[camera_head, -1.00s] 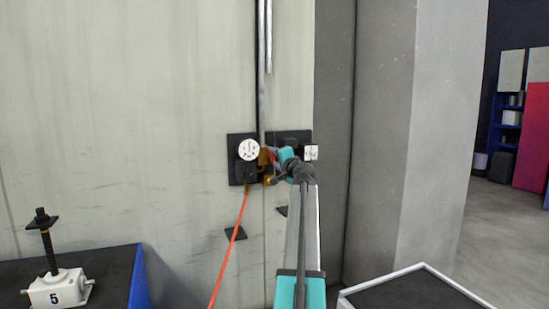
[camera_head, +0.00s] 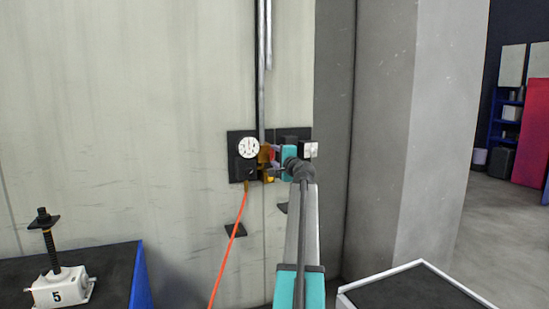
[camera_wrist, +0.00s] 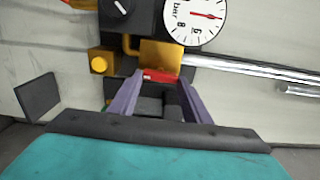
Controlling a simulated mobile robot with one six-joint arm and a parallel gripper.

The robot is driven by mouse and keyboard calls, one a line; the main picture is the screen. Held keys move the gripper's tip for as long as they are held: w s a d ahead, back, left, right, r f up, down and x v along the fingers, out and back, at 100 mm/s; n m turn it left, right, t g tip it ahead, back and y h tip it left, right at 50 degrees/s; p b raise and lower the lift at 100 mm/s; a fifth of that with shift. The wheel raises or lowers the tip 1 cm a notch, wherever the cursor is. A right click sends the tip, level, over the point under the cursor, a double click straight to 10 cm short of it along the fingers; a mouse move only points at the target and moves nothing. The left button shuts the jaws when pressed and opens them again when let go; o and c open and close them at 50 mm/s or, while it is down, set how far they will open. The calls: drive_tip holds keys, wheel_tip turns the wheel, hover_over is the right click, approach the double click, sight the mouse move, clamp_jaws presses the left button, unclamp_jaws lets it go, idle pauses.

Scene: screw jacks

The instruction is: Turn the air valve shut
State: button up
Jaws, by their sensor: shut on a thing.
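The air valve sits on a dark wall panel (camera_head: 238,172), beside a round white pressure gauge (camera_head: 248,148). In the wrist view its red handle (camera_wrist: 160,76) lies between the tips of my gripper (camera_wrist: 158,88), in front of a brass body (camera_wrist: 160,54). My gripper (camera_head: 271,160) reaches the panel from the right, and its two purple-grey fingers are shut on the red handle. The gauge (camera_wrist: 194,18) shows at the top of the wrist view with a red needle. My wrist hides part of the valve in the head view.
A brass knob (camera_wrist: 100,63) is left of the fingers. An orange hose (camera_head: 228,253) hangs below the panel and a metal pipe (camera_head: 262,80) rises above it. A white screw jack marked 5 (camera_head: 62,288) stands at lower left. A white-rimmed tray (camera_head: 425,264) is at lower right.

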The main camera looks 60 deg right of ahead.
drive_tip(key=o, duration=0.9)
drive_tip(key=shift+w+r, duration=0.1)
drive_tip(key=shift+r, duration=0.1)
drive_tip(key=shift+o, duration=0.7)
drive_tip(key=shift+f, duration=0.1)
drive_tip(key=shift+f, duration=0.1)
drive_tip(key=b+v, duration=0.3)
drive_tip(key=v, duration=1.1)
